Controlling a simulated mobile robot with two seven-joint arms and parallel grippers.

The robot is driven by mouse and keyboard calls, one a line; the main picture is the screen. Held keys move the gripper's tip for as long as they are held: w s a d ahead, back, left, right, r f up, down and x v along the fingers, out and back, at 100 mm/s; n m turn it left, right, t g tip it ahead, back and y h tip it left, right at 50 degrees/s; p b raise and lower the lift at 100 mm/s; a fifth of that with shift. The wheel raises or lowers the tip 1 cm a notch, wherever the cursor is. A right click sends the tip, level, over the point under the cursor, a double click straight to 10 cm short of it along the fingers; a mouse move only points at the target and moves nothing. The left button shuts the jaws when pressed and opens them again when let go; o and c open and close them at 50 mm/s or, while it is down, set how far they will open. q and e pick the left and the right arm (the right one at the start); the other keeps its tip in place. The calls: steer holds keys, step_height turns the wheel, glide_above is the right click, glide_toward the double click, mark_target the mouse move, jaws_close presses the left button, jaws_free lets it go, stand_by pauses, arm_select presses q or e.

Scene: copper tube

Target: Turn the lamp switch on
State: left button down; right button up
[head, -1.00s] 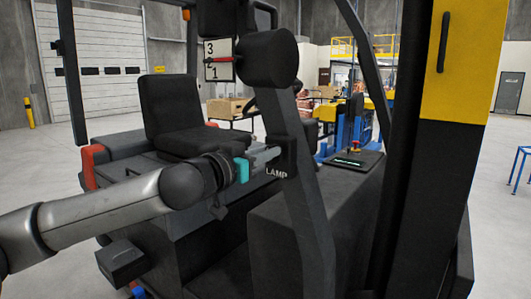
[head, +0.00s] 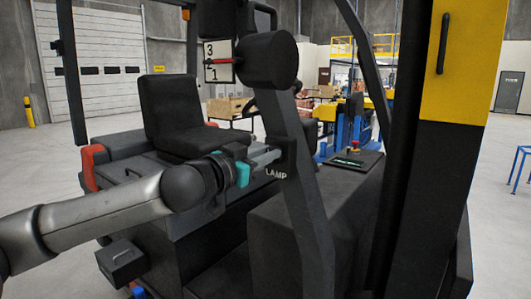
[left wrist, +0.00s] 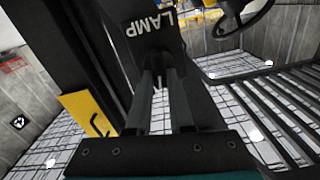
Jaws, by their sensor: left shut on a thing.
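The lamp switch housing (head: 286,158) is a small black box with the word LAMP below it, mounted on the slanted dark post (head: 305,190) of the vehicle. In the left wrist view the LAMP housing (left wrist: 148,28) is at the top, upside down. My left gripper (head: 276,156) reaches in from the left, its fingertips at the housing. In the left wrist view my left gripper (left wrist: 159,82) is shut on a small pale switch lever (left wrist: 158,80) just under the housing. The lever's position is mostly hidden by the fingers. My right gripper is not in view.
A round black drum (head: 268,60) tops the post. A black seat (head: 175,115) is behind my left arm. A yellow and black pillar (head: 465,60) stands close at right. A control panel with a red knob (head: 354,150) lies behind the post.

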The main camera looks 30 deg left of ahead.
arm_select(q)
steer(key=shift+d+f+m+p, duration=0.15)
steer(key=shift+m+p, duration=0.5)
steer(key=shift+m, duration=1.85)
steer(key=shift+d+f+m+p, duration=0.1)
steer(key=shift+d+m+p, duration=0.35)
steer(key=shift+m, duration=2.05)
steer(key=shift+a, duration=0.2)
steer(key=c, duration=0.8)
jaws_free()
steer(key=shift+s, duration=0.1)
